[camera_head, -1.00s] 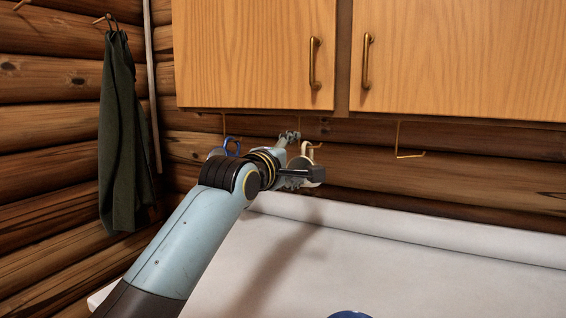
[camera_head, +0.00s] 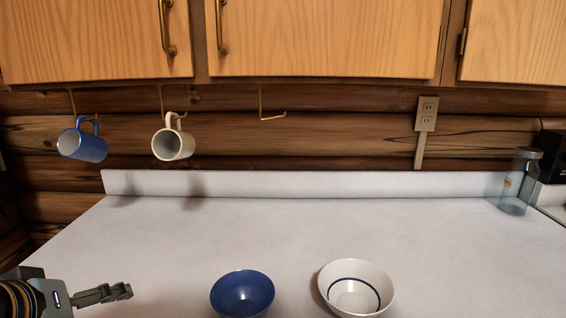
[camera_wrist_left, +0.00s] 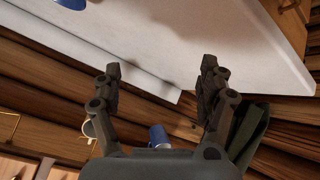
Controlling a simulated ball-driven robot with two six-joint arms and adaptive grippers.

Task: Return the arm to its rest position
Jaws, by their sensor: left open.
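My left gripper (camera_head: 120,292) is at the lower left of the head view, above the counter's left part, away from the mugs. In the left wrist view its two fingers (camera_wrist_left: 160,85) are spread apart with nothing between them. A blue mug (camera_head: 84,143) hangs on a hook under the cabinet; it also shows in the left wrist view (camera_wrist_left: 158,137). A cream mug (camera_head: 173,145) hangs on the hook to its right and shows partly in the left wrist view (camera_wrist_left: 89,129). My right gripper is in neither view.
A blue bowl (camera_head: 242,294) and a white bowl with a blue ring (camera_head: 356,288) stand on the white counter (camera_head: 330,225). An empty hook (camera_head: 272,117) hangs right of the mugs. A glass jar (camera_head: 518,185) stands at the right. The counter's middle is clear.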

